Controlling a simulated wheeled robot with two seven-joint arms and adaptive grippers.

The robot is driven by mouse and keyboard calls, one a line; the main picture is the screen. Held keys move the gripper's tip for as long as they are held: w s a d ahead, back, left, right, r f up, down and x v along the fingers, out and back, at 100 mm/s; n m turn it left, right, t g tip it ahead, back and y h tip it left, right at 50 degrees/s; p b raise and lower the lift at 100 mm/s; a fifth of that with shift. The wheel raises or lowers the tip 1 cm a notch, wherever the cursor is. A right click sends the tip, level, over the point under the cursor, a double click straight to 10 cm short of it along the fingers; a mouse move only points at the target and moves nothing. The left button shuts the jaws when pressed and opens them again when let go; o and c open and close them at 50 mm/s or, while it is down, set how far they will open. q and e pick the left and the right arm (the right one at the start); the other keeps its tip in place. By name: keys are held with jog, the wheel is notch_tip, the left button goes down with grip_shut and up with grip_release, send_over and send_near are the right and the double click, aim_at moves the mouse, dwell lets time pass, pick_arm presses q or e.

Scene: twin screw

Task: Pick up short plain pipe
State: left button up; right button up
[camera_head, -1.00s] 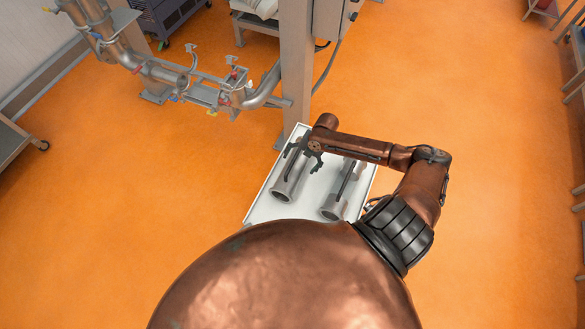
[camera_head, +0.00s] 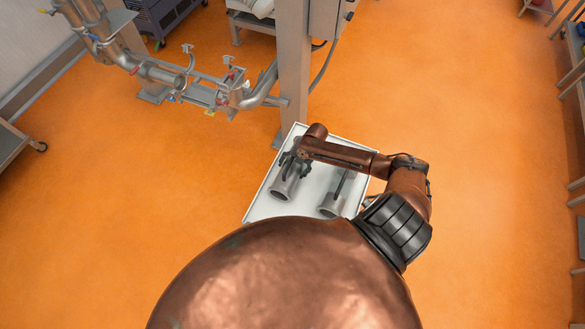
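A white tray (camera_head: 262,207) holds two grey pipes lying side by side, their open ends towards me. The left pipe (camera_head: 283,188) looks short and plain; its far part is hidden by my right gripper. The right pipe (camera_head: 331,205) has a dark bar along it and is partly covered by my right arm. I cannot tell for sure which one is the short plain pipe. My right gripper (camera_head: 295,168) is over the left pipe with its dark fingers spread, one towards each side of it. Contact cannot be made out. My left gripper is out of view.
A grey post (camera_head: 293,70) with a box stands just behind the tray. A steel pipe assembly (camera_head: 215,92) with valves is at the back left. Orange floor (camera_head: 440,120) is open to the right. My copper-coloured body fills the bottom middle.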

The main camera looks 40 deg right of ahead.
jog(key=c, duration=1.6)
jog(key=shift+w+r, duration=0.1)
jog(key=shift+c, duration=0.3)
jog(key=shift+r, duration=0.1)
